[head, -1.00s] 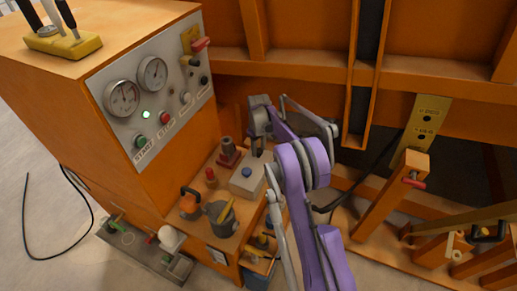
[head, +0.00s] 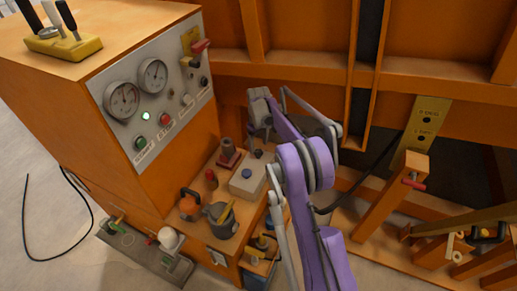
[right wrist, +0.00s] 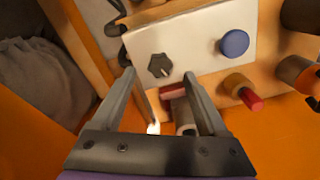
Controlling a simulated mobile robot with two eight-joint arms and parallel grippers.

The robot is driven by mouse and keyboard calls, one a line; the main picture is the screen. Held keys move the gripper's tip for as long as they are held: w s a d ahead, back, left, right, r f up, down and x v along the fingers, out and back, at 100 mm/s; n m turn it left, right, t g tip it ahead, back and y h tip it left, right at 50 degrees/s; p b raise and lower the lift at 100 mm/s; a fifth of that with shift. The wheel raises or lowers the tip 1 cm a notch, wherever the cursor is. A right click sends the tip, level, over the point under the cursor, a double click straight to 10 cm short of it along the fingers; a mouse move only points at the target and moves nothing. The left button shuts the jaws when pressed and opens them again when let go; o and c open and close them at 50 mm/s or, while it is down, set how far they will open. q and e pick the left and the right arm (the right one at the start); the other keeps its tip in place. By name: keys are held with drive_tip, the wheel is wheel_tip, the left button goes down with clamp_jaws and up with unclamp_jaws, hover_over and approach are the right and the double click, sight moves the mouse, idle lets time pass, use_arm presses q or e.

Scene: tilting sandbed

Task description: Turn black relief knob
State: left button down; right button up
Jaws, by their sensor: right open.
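The black relief knob (right wrist: 160,65) sits on the pale top of a small box (right wrist: 190,40), left of a blue button (right wrist: 234,43) in the right wrist view. In the head view the knob (head: 258,154) is small and dark on the pale box (head: 240,187), behind the blue button (head: 246,173). My right gripper (right wrist: 159,75) is open and empty. Its two fingers point toward the knob, which appears between the tips; I cannot tell the remaining gap. In the head view the right gripper (head: 252,143) hangs above the box's far end. My left gripper is not in view.
An orange cabinet with a gauge panel (head: 160,110) stands left of the right gripper. A red-based fitting (head: 228,155), a red knob (head: 211,178) and a grey pot (head: 221,218) crowd the shelf. Orange beams (head: 390,195) stand at the right.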

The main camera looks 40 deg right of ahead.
sight(258, 152)
wheel_tip(258, 152, up, 7)
drive_tip(key=shift+r, duration=0.2)
idle(0.3)
drive_tip(key=s+a+r+t+p, duration=0.1)
drive_tip(key=s+a+r+p, duration=0.1)
drive_tip(key=s+a+r, duration=0.45)
drive_tip(key=s+a+r+t+p, duration=0.1)
drive_tip(key=s+a+r, duration=0.3)
drive_tip(key=a, duration=0.6)
drive_tip(key=s+a+f+t+p, duration=0.1)
drive_tip(key=s+a, duration=0.4)
drive_tip(key=s, duration=0.4)
drive_tip(key=s+a+f+m+t+p, duration=0.1)
drive_tip(key=s+a+t, duration=0.1)
drive_tip(key=s+a, duration=0.4)
drive_tip(key=s, duration=0.3)
drive_tip(key=shift+s+f+p, duration=0.25)
drive_tip(key=shift+s+p, duration=0.1)
